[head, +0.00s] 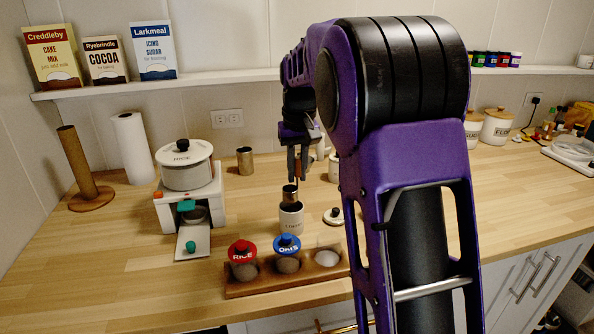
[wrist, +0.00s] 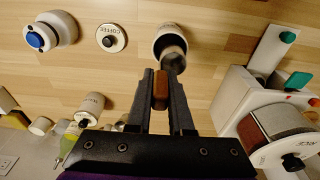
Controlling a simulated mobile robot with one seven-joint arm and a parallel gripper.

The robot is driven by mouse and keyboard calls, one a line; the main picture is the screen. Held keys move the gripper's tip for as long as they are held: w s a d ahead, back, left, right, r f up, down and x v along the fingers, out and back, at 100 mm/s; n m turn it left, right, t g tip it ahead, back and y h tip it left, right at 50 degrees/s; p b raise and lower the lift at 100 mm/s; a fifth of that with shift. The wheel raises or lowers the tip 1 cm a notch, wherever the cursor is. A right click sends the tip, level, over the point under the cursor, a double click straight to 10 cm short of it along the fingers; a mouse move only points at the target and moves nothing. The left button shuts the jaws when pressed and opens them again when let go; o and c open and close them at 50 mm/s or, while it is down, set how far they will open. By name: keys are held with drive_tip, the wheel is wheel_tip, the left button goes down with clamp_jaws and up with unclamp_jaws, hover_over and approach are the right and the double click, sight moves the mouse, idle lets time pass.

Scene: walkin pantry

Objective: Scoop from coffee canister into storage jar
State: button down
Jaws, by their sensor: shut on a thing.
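The coffee canister (head: 291,219) is a small white pot standing open on the wooden counter; its open mouth also shows in the wrist view (wrist: 160,47). Its round lid with a dark knob (head: 335,215), marked COFFEE in the wrist view (wrist: 111,38), lies beside it. My gripper (head: 296,172) is shut on the brown handle (wrist: 161,89) of a metal scoop (head: 290,193). The scoop's cup is at the canister's mouth; I cannot tell how deep it reaches or whether it holds anything. A lidless clear jar (head: 328,252) sits in the rack's right place, partly beside my arm.
The wooden rack (head: 262,289) also holds jars with red RICE and blue OATS lids. A white stand with a rice pot (head: 186,168) is at left, with paper towel (head: 132,147) behind it. The left front counter is clear.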

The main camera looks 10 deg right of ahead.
sight(297, 187)
drive_tip(key=shift+f+b, duration=1.25)
drive_tip(key=shift+f, duration=1.25)
drive_tip(key=shift+f, duration=0.3)
drive_tip(key=shift+r, duration=0.15)
drive_tip(key=shift+r+p, duration=3)
drive_tip(key=shift+r, duration=0.25)
